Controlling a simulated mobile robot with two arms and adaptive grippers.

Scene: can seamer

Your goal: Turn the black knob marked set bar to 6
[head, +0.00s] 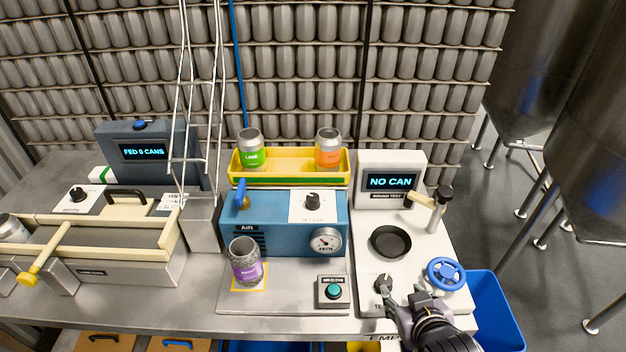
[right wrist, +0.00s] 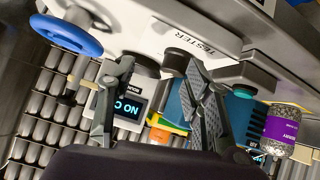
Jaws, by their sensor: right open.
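The black set bar knob (head: 312,201) sits on a white plate on top of the blue air box (head: 285,222). Its scale is too small to read. A pressure gauge (head: 325,241) is on the box's front. My right gripper (head: 396,293) is low at the right, by the black knob (head: 383,283) on the white tester, apart from the set bar knob. In the right wrist view its fingers (right wrist: 160,65) are spread, beside the tester's dark round parts. I cannot tell whether they touch the tester knob. My left gripper is not in view.
A yellow tray (head: 290,180) with two cans stands behind the air box. A purple-labelled can (head: 245,263) stands in front of it, left of a green button (head: 333,291). The tester has a blue handwheel (head: 446,274) and a lever (head: 428,203).

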